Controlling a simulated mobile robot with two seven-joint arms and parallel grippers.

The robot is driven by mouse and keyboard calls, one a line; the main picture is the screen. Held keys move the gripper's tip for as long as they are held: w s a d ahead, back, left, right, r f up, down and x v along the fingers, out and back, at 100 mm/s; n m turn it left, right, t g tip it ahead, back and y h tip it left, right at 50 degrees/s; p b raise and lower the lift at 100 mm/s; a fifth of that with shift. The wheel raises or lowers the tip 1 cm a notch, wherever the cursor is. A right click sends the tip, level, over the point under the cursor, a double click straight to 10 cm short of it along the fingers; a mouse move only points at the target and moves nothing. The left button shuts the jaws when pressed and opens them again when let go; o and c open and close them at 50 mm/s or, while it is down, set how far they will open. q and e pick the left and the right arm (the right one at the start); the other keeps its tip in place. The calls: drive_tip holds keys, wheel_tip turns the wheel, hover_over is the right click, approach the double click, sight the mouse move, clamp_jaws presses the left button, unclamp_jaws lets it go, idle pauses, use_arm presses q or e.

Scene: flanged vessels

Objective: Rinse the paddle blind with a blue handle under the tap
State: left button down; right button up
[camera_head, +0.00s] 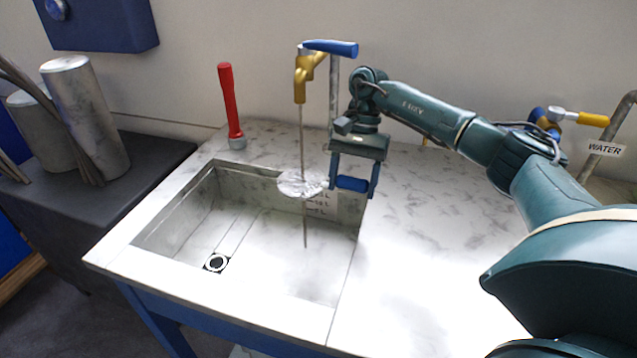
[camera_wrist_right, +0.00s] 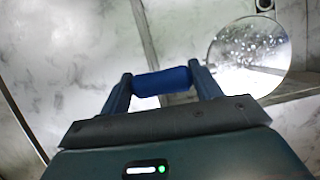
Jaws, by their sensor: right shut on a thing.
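The paddle blind is a round metal disc (camera_head: 300,184) with a blue handle (camera_head: 352,184). My right gripper (camera_head: 354,188) is shut on the blue handle and holds the disc over the back right part of the sink. The tap (camera_head: 304,80) is brass with a blue lever (camera_head: 331,47). A thin stream of water runs from its spout down onto the disc, and a stream shows below the disc. In the right wrist view, the handle (camera_wrist_right: 162,81) lies between the fingers and the disc (camera_wrist_right: 249,57) looks wet with droplets. My left gripper is not in view.
The sink basin (camera_head: 175,215) has a drain (camera_head: 216,262) at its lower left. A red-handled tool (camera_head: 229,105) stands at the sink's back edge. The worktop (camera_head: 420,240) right of the sink is clear. Metal cylinders (camera_head: 85,120) stand on a dark surface at left.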

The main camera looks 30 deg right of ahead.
drive_tip(key=shift+d+r, duration=0.1)
drive_tip(key=shift+s+d, duration=0.35)
drive_tip(key=shift+s, duration=0.1)
drive_tip(key=shift+s+a, duration=0.85)
drive_tip(key=shift+s, duration=0.1)
drive_tip(key=shift+s+a, duration=1.8)
drive_tip(key=shift+s, duration=0.2)
drive_tip(key=shift+r, duration=0.1)
drive_tip(key=s+a+r+p, duration=0.2)
drive_tip(key=s+a+r, duration=0.1)
drive_tip(key=shift+s+a+r, duration=0.15)
drive_tip(key=shift+s+r, duration=0.2)
drive_tip(key=shift+r, duration=0.05)
idle(0.4)
